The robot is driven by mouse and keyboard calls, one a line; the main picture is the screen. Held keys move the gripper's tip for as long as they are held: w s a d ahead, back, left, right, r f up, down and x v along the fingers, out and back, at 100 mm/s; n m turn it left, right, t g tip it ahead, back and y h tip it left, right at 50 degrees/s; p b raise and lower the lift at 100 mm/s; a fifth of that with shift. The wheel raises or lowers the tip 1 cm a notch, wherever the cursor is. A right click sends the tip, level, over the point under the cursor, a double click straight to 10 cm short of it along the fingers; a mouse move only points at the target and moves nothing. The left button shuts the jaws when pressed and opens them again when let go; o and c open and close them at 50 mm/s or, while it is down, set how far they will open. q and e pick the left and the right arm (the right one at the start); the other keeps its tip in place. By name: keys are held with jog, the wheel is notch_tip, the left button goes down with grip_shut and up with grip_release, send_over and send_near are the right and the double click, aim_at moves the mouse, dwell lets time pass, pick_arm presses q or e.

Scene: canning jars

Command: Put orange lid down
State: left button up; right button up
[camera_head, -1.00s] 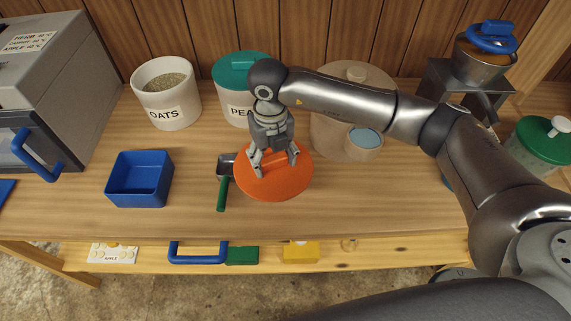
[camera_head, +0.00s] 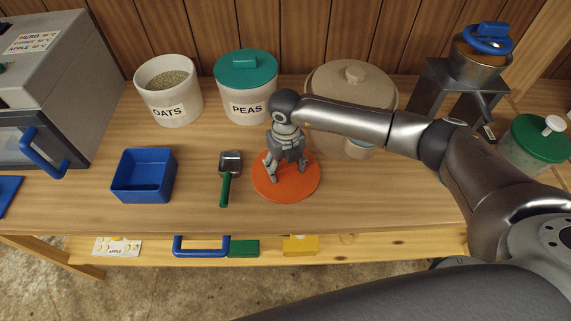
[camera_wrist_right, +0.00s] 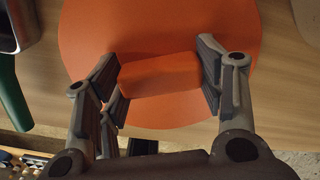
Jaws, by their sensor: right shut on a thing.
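The orange lid (camera_head: 287,192) is a flat round disc over the wooden counter, right of the green-handled scoop. In the right wrist view its disc (camera_wrist_right: 160,30) fills the upper middle, with a block-shaped orange handle (camera_wrist_right: 160,74) on it. My right gripper (camera_head: 286,172) points down at the lid and is shut on that handle; the fingers also show on either side of it in the right wrist view (camera_wrist_right: 160,82). The lid lies flat, at or very close to the counter; I cannot tell whether it touches. My left gripper is not in view.
The scoop (camera_head: 226,188) lies close left of the lid, and a blue bin (camera_head: 143,188) stands further left. Jars of oats (camera_head: 168,112) and peas (camera_head: 247,105) and a large beige jar (camera_head: 325,85) stand behind. The counter's front edge is close below the lid.

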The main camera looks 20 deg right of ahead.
aim_at(285, 165)
jog(key=o, duration=0.7)
jog(key=shift+f, duration=0.15)
jog(key=o, duration=0.4)
jog(key=shift+o, duration=0.2)
jog(key=shift+r, duration=0.3)
notch_tip(285, 165, up, 12)
jog(key=b, duration=0.3)
jog(key=shift+f, duration=0.1)
